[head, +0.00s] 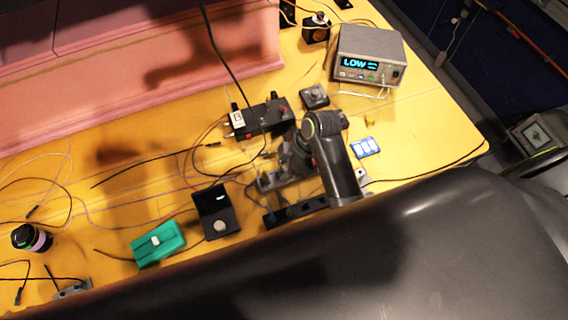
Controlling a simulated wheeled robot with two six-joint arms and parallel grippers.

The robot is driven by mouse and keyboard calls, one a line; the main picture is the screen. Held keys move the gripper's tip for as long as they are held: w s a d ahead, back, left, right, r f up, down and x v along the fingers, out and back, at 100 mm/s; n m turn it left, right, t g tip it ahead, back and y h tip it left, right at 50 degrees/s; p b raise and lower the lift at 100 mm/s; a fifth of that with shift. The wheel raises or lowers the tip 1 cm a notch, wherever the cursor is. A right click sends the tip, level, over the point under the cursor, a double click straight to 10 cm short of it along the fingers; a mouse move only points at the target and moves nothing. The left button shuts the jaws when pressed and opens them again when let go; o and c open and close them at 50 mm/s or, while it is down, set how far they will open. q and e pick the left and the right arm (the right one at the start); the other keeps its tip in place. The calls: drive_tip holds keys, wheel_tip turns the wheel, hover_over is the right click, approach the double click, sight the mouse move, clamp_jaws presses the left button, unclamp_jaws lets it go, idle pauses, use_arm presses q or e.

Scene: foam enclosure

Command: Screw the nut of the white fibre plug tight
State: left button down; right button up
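My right gripper (287,165) is over the yellow table, at the end of a dark grey arm with a green ring. It is close to a black box (262,118) with red caps and a white label. Its fingertips blend with dark parts below, so I cannot tell whether they are open or hold anything. I cannot make out the white fibre plug or its nut; they are too small or hidden near the gripper. My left gripper does not show.
A grey meter (368,58) reading "LOW" stands at the back right. A black device (215,212) and a green box (158,243) stand at the front. A blue-white card (364,147) lies right of the arm. Thin cables cross the yellow table (130,165). A pink foam wall (130,70) closes the back.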

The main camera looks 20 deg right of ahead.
drive_tip(key=shift+w, duration=0.1)
clamp_jaws()
drive_tip(key=shift+m+t, duration=0.3)
drive_tip(key=shift+m, duration=0.5)
drive_tip(key=shift+o, duration=0.6)
unclamp_jaws()
